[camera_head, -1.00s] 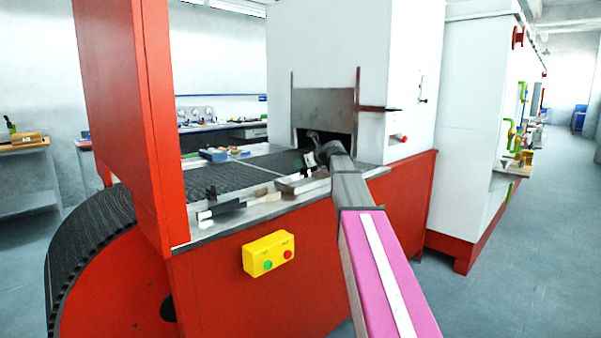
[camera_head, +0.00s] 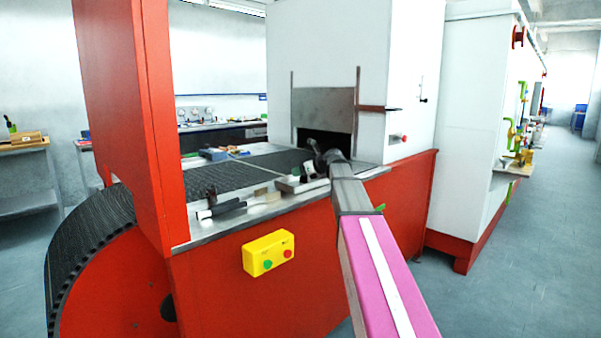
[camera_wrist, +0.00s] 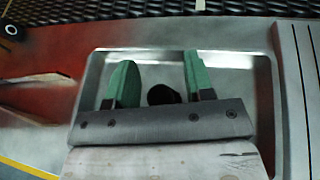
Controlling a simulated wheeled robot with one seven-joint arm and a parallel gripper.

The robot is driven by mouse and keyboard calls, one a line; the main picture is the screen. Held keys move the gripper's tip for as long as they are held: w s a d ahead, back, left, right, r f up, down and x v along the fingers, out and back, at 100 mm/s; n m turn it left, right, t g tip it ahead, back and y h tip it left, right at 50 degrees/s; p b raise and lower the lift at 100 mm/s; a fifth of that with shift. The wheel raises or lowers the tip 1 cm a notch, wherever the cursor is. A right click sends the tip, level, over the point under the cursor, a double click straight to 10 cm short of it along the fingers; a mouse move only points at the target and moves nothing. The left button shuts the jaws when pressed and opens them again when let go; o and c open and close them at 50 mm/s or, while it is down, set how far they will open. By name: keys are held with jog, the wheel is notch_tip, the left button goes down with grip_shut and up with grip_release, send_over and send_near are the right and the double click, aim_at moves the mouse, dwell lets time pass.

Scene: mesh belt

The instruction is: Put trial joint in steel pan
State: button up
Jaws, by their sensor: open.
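The steel pan (camera_wrist: 262,105) is a shallow bright tray under my gripper in the wrist view. In the head view, the pan (camera_head: 288,187) is on the metal ledge beside the mesh belt, partly hidden by my gripper. My gripper (camera_wrist: 155,75) has two green fingers spread apart over the pan. A small dark rounded piece, seemingly the trial joint (camera_wrist: 163,94), shows between the fingers, within the pan's outline and partly hidden by the gripper body. I cannot tell whether it touches a finger. In the head view, my gripper (camera_head: 299,172) is small and low over the ledge.
The dark mesh belt (camera_head: 230,178) runs behind the ledge toward the furnace opening (camera_head: 322,143). Dark and pale small items (camera_head: 222,208) lie on the ledge left of the pan. A yellow button box (camera_head: 268,253) is on the red front panel.

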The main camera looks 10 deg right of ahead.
jog(key=v, duration=1.2)
jog(key=shift+r, duration=0.15)
